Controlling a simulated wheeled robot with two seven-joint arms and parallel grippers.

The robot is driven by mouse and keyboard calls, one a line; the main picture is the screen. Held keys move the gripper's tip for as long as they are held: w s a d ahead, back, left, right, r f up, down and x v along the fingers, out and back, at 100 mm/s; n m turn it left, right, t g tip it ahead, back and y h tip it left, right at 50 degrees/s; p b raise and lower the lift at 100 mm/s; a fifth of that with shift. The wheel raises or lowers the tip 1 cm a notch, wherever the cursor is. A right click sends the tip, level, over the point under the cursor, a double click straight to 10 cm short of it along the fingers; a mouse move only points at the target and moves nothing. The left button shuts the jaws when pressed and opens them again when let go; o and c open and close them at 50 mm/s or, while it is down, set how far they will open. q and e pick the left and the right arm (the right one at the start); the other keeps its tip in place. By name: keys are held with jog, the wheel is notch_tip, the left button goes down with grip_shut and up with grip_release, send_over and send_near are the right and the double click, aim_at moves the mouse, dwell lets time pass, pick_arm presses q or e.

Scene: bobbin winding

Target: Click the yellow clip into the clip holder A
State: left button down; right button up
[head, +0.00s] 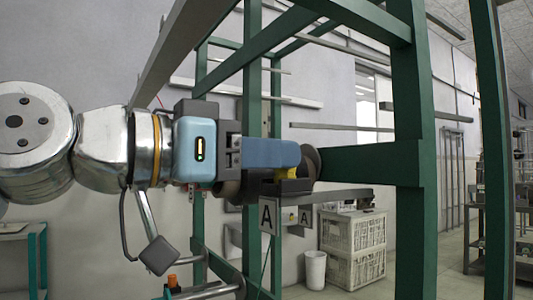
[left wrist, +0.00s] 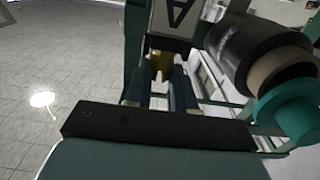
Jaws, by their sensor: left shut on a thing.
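My left gripper (head: 292,154) reaches in from the left, its blue fingers pointing right at the green frame. In the left wrist view its fingers (left wrist: 168,88) are shut on the yellow clip (left wrist: 162,64), which shows between the fingertips. In the head view the fingers mostly hide the held clip. The clip holder A has a white plate with a black A (head: 267,215), just below the fingers. This plate also shows beyond the fingertips in the left wrist view (left wrist: 178,14). I cannot tell whether clip and holder touch. My right gripper is not in view.
A green metal frame (head: 408,150) stands close at the right. A dark roll (left wrist: 262,50) and a teal flanged part (left wrist: 290,108) lie beside the fingers. A smaller A label (head: 305,217) hangs behind, with a small yellow piece (head: 292,217) beside it. Crates (head: 353,245) stand behind.

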pick_arm(q)
jog(key=shift+f, duration=0.1)
jog(key=c, duration=0.9)
grip_release()
jog(key=shift+o, duration=0.2)
jog(key=b+v, duration=0.3)
jog(key=v, duration=1.1)
